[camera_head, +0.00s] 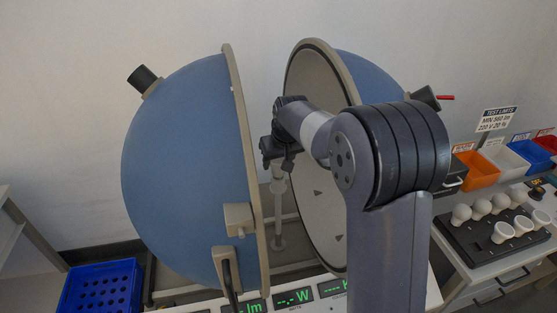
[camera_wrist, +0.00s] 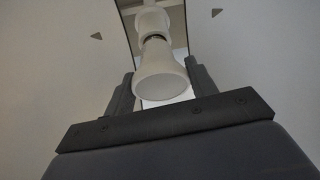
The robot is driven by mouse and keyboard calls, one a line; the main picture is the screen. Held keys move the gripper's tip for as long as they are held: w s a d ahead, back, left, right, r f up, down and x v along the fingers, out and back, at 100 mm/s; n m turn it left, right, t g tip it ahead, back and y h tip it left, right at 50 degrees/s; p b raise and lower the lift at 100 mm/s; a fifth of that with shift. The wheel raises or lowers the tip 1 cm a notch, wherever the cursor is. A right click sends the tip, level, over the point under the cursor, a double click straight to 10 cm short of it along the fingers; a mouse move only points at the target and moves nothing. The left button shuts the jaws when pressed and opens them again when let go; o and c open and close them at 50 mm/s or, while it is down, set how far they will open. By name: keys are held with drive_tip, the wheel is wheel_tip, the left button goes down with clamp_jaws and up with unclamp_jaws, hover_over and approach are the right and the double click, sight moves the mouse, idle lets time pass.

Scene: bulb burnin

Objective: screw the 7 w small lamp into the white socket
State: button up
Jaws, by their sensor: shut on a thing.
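My gripper (camera_head: 275,153) is between the two open halves of the blue sphere, above a pale upright post (camera_head: 279,215). In the wrist view my gripper (camera_wrist: 162,84) is shut on a white, flared lamp (camera_wrist: 163,78), its broad face toward the camera. The lamp's narrow end points at the white socket (camera_wrist: 152,20), and a strip of metal thread shows between them. The lamp looks roughly in line with the socket. I cannot tell how deep the thread sits. No wattage mark is readable. In the head view my gripper largely hides the lamp.
The left half (camera_head: 185,165) and right half (camera_head: 365,80) of the sphere stand close on either side of my arm. Displays (camera_head: 295,298) are in front. At right, a black rack (camera_head: 475,243) holds several lamps, with coloured bins (camera_head: 478,168) behind. A blue crate (camera_head: 101,287) is at lower left.

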drive_tip(key=shift+a+m+h, duration=0.1)
drive_tip(key=shift+m+h, duration=0.2)
drive_tip(key=shift+m, duration=0.5)
drive_tip(key=shift+c, duration=0.2)
drive_tip(key=m+h, duration=0.1)
drive_tip(key=m, duration=0.3)
drive_tip(key=shift+m+h, duration=0.3)
drive_tip(key=shift+h, duration=0.1)
drive_tip(key=m+h, duration=0.1)
drive_tip(key=m, duration=0.4)
drive_tip(key=shift+w+a+m+g+h, duration=0.1)
drive_tip(key=shift+m+g+h, duration=0.2)
drive_tip(key=shift+h, duration=0.1)
drive_tip(key=m+g+p, duration=0.1)
drive_tip(key=m, duration=0.2)
drive_tip(key=m+g+h+p, duration=0.1)
drive_tip(key=m+p, duration=0.1)
drive_tip(key=m, duration=0.1)
drive_tip(key=shift+w+r+m, duration=0.1)
drive_tip(key=shift+r+m, duration=0.05)
drive_tip(key=shift+m, duration=0.15)
drive_tip(key=m+g+p, duration=0.1)
drive_tip(key=m+p, duration=0.1)
drive_tip(key=m, duration=0.1)
drive_tip(key=shift+m+g+h, duration=0.3)
drive_tip(key=shift+a+f+m, duration=0.1)
drive_tip(key=shift+f+m, duration=0.1)
drive_tip(key=shift+m, duration=0.3)
drive_tip(key=o, duration=0.9)
drive_tip(key=shift+c, duration=0.2)
